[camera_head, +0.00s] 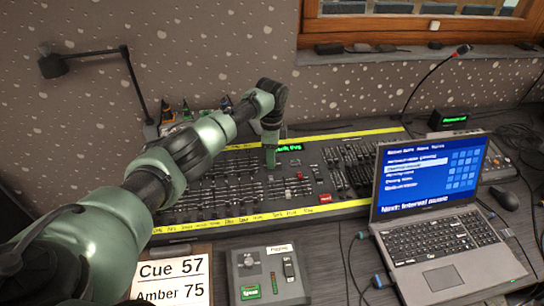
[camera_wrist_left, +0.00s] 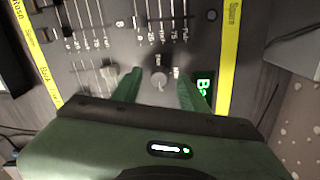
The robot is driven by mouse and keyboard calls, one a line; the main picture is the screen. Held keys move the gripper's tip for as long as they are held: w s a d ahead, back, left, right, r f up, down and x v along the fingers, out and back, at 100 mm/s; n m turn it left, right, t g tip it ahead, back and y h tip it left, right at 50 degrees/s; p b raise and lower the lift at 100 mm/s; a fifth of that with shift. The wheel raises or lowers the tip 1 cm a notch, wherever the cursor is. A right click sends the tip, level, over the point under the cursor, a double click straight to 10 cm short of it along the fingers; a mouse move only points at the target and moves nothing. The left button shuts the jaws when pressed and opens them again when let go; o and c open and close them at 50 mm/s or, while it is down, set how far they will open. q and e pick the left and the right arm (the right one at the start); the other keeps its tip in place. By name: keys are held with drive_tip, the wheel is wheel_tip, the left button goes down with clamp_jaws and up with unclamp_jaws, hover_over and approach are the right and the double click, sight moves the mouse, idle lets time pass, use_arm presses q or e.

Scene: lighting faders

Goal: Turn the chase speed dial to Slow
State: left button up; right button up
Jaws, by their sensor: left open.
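A small round grey dial (camera_wrist_left: 159,79) sits on the dark lighting console between the fingers of my left gripper (camera_wrist_left: 158,72) in the left wrist view. The gripper is open, with one green finger on each side of the dial; I cannot tell whether either finger touches it. Small print beside the dial is too blurred to read, and its pointer setting is unclear. In the head view my left gripper (camera_head: 270,164) points down at the console (camera_head: 340,205), near its back, and hides the dial. My right gripper is not in view.
A lit green display (camera_wrist_left: 203,86) is close beside one finger. A laptop (camera_head: 430,190) stands at the right, and a small control box (camera_head: 266,272) and a cue card (camera_head: 172,280) lie in front. A lamp (camera_head: 52,66) rises at the back left.

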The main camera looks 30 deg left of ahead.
use_arm(q)
drive_tip(key=shift+f, duration=0.45)
clamp_jaws()
